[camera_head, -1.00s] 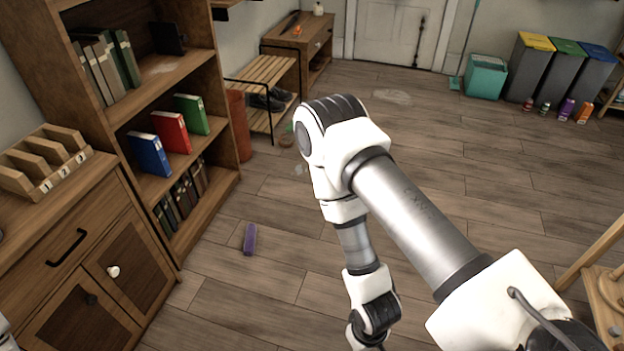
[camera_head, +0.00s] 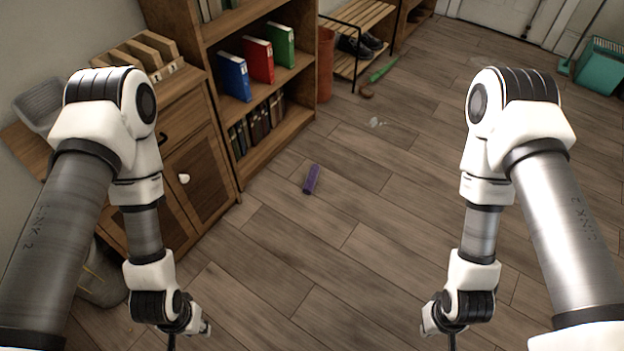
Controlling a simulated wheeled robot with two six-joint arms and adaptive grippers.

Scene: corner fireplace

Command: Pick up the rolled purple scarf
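My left arm comes down at the left and my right arm at the right. Both arms end near the bottom edge of the view, well nearer to me than the scarf and apart from it. The gripper fingers are cut off by the bottom edge or too small to read, so I cannot tell their opening.
A bookshelf (camera_head: 262,128) with colored binders and a wooden cabinet (camera_head: 200,170) stand along the left. A shoe bench (camera_head: 362,22), a green object (camera_head: 383,71) and a small brown object (camera_head: 367,92) are farther back. The floor between my arms is clear.

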